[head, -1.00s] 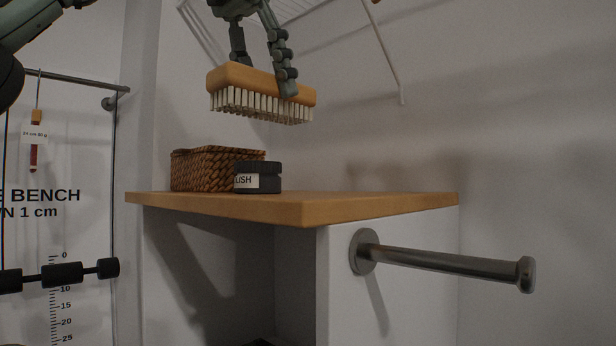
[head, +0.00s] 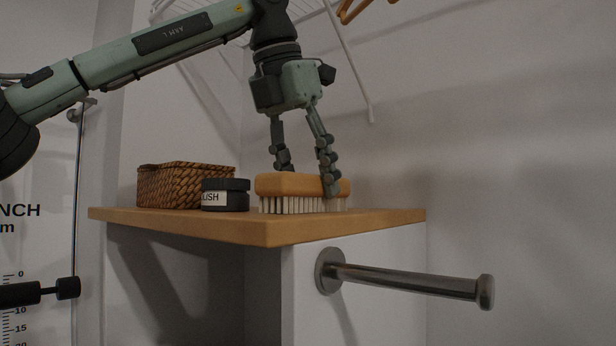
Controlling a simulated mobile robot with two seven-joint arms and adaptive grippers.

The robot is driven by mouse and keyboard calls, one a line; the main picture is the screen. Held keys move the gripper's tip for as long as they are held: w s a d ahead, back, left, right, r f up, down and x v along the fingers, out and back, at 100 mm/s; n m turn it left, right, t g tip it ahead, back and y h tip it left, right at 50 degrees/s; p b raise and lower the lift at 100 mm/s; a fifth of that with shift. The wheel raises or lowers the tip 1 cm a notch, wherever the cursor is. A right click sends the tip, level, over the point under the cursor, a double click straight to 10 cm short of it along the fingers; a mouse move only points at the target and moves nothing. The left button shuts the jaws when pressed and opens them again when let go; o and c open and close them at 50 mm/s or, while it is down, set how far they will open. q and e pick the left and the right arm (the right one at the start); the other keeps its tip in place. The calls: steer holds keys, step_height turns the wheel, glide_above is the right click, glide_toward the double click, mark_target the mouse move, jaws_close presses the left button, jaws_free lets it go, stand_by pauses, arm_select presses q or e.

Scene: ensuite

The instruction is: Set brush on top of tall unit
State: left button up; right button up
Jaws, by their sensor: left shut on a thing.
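The brush (head: 290,184) has an orange-brown wooden back and pale bristles pointing down. It is at the top of the tall unit (head: 268,233), right of the dark jar, with its bristles at the wooden top; whether they touch fully I cannot tell. My left gripper (head: 306,180) comes down from above and is shut on the brush, one finger in front of it and the other behind. The tall unit has a wooden top, white side and open front. My right gripper is not in view.
A woven basket (head: 180,186) and a dark polish jar (head: 226,195) stand on the top, left of the brush. A metal rail (head: 410,281) sticks out from the unit's side. A wire rack (head: 345,60) hangs above. The top's right end is clear.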

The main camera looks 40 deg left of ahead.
arm_select(q)
steer(key=o, duration=1.2)
steer(key=v, duration=1.2)
steer(key=shift+d+r, duration=0.1)
steer(key=shift+d, duration=0.05)
